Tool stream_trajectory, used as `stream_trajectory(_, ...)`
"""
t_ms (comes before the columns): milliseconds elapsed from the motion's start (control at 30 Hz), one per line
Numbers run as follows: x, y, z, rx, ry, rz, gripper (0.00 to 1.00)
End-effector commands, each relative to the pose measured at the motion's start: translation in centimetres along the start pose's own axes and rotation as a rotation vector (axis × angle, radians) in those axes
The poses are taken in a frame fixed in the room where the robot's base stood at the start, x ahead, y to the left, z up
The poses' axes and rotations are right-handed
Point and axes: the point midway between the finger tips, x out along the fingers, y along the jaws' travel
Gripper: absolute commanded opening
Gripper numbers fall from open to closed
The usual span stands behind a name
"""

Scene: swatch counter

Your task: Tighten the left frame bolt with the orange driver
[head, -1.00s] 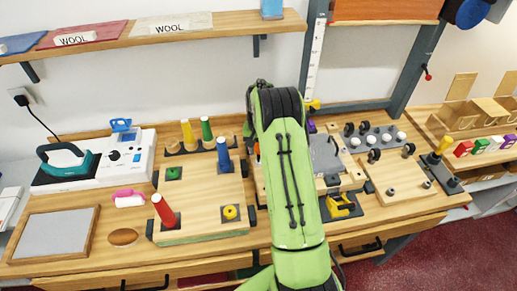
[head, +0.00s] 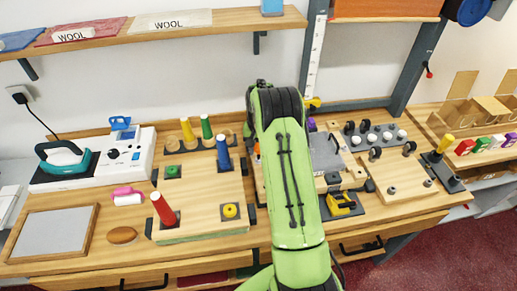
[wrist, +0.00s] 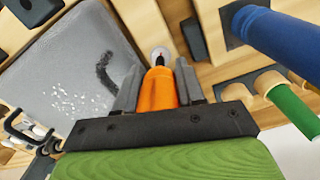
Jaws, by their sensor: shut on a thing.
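In the wrist view my gripper (wrist: 157,78) is shut on the orange driver (wrist: 158,95), one finger on each side of its handle. A round silvery metal piece (wrist: 160,55) shows just beyond the driver's end, over a pale wooden strip. I cannot tell whether it is the left frame bolt or part of the driver, or whether they touch. In the head view my green arm hides the gripper and most of the work spot. A small orange patch (head: 257,148) shows at the arm's left edge.
A grey plate (wrist: 70,75) with white specks lies left of the driver in the wrist view. A blue cone (wrist: 285,38) and a green cone (wrist: 293,108) stand close on the right. In the head view a red cone (head: 165,210) stands on a wooden board.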

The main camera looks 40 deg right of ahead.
Motion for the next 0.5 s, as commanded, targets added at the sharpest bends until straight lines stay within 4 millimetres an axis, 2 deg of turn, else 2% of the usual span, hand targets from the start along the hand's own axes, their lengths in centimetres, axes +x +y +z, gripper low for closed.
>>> stream_trajectory(500,0.57,0.01,-0.01,0.000,0.000,0.000,0.12)
